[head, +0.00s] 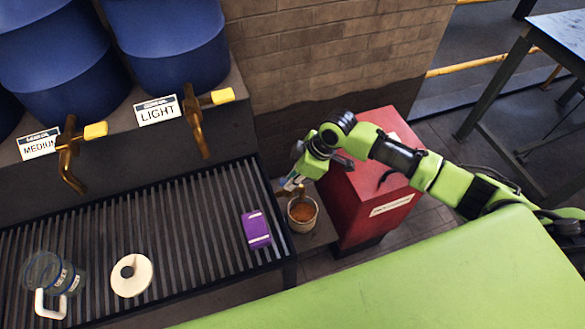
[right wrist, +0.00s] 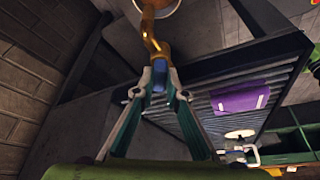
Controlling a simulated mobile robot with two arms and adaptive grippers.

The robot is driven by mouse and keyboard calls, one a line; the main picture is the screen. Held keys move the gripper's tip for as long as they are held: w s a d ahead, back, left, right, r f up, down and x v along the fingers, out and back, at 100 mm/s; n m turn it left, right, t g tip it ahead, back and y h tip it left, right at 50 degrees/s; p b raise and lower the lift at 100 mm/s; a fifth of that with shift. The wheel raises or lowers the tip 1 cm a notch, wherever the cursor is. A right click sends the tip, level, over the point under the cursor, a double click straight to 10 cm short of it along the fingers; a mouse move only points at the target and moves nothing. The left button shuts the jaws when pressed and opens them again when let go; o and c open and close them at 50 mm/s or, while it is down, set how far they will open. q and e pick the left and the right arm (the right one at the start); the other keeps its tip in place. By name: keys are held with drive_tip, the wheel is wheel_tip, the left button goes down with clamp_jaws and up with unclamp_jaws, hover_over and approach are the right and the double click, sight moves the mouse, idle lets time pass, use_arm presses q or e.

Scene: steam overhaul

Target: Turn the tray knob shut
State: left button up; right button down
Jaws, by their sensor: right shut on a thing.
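The tray knob (right wrist: 159,77) shows in the right wrist view as a small bluish piece between my fingertips, at the end of a brass tap (right wrist: 154,45). My right gripper (right wrist: 160,72) is shut on it. In the head view my right gripper (head: 294,184) is at the right end of the slatted tray (head: 180,215), just above a can (head: 302,214) with brownish contents. The knob is mostly hidden by the fingers there, and its exact turn cannot be told. My left gripper is not in view.
A red cabinet (head: 365,185) stands right of the can. A purple box (head: 256,229), a white round lid (head: 131,275) and a clear jug (head: 55,280) are on the tray. Blue barrels with brass taps (head: 197,125) stand behind it.

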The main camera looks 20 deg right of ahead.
drive_tip(key=m+p, duration=0.2)
drive_tip(key=p, duration=0.1)
drive_tip(key=m+t+h+p, duration=0.1)
drive_tip(key=m+p, duration=0.2)
drive_tip(key=p, duration=0.1)
drive_tip(key=a+m+h+p, duration=0.1)
drive_tip(key=m+p, duration=0.2)
drive_tip(key=shift+s+r+t, duration=0.25)
drive_tip(key=shift+s+t, duration=0.1)
drive_tip(key=shift+t, duration=0.05)
drive_tip(key=shift+f+m+h+p, duration=0.15)
drive_tip(key=shift+m+h+p, duration=0.75)
drive_tip(key=shift+m+p, duration=0.6)
drive_tip(key=shift+f+m, duration=0.1)
drive_tip(key=shift+m, duration=0.3)
drive_tip(key=c, duration=2)
unclamp_jaws()
drive_tip(key=shift+c, duration=0.2)
drive_tip(key=v, duration=1.2)
